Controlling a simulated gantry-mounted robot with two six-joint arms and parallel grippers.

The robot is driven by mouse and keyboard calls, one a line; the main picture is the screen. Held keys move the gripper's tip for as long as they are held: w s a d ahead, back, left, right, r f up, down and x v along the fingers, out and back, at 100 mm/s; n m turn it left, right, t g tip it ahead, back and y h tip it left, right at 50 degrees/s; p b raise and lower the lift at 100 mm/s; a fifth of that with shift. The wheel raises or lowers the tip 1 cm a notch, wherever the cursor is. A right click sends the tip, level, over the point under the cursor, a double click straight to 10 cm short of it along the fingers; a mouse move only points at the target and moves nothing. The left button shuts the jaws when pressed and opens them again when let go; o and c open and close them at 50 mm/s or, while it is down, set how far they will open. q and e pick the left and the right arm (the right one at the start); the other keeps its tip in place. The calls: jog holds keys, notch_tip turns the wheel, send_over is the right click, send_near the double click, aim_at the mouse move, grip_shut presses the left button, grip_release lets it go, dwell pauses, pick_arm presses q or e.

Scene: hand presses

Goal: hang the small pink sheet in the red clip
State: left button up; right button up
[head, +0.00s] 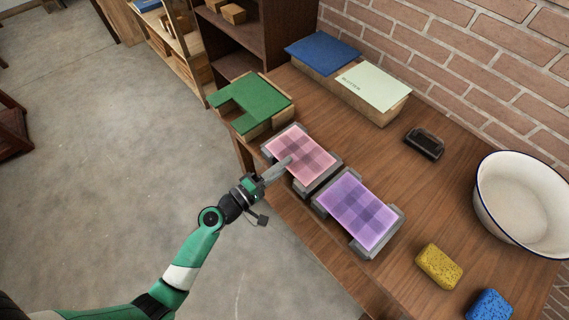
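A pink checked sheet (301,154) lies flat on a grey press on the table, at the middle of the head view. My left gripper (285,163) reaches in from the lower left, and its grey fingertips overlap the sheet's near left edge. The fingers look like one narrow shape, so I cannot tell whether they are open or shut, or whether they touch the sheet. I see no red clip in this view. My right gripper is not in view.
A purple checked sheet (358,208) lies on a second grey press close by.

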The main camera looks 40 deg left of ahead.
pick_arm(q)
grip_shut()
notch_tip(320, 180, up, 3)
jog(key=p, duration=0.3)
jog(key=shift+r, duration=0.2)
jog(key=shift+f, duration=0.15)
jog(key=s+r+p, duration=0.1)
jog(key=s+r, duration=0.2)
jog(key=s, duration=0.4)
jog(key=shift+a+p, duration=0.3)
